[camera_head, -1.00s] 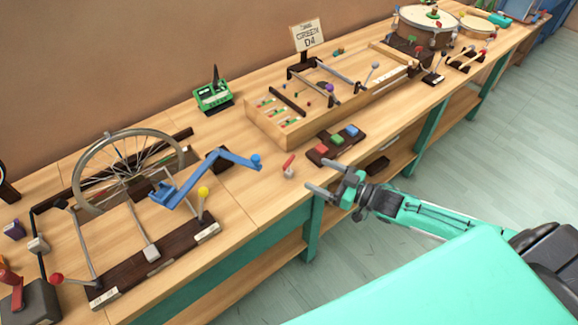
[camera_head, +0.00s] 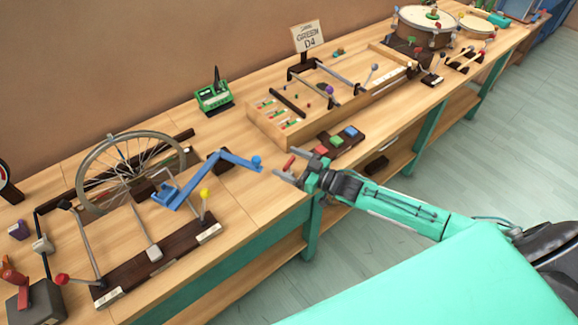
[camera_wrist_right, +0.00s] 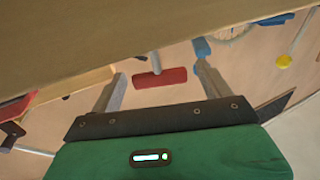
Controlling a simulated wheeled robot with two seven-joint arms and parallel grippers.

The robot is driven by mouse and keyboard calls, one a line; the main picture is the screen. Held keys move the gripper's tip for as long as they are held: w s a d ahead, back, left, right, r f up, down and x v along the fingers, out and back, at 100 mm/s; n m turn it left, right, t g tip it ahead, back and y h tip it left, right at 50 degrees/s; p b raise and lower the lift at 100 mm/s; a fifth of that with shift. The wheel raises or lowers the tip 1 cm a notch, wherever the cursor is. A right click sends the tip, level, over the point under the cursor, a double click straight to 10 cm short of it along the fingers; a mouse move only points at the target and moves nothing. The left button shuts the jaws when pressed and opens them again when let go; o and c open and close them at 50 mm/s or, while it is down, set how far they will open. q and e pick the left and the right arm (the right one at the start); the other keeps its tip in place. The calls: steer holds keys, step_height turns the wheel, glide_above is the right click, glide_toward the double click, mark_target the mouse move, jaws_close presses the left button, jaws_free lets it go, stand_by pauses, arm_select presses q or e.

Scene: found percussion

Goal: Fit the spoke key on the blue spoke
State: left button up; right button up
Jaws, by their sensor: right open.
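A small red-handled tool (camera_head: 290,162), which looks like the spoke key, stands near the front edge of the bench. In the right wrist view its red bar (camera_wrist_right: 160,78) shows between the two fingers, ahead of the tips. My right gripper (camera_head: 288,168) is open and close to it, with nothing visibly held. The spoked wheel (camera_head: 97,154) stands in its frame on the left of the bench. Its spokes are thin, and I cannot pick out a blue one. My left gripper is not in view.
A blue crank-shaped arm (camera_head: 232,158) and a yellow-knobbed lever (camera_head: 205,194) stand between the wheel and my right gripper. A green device (camera_head: 213,97) sits at the back.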

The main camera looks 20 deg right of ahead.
steer(key=shift+w+a, duration=0.2)
steer(key=c, duration=1.1)
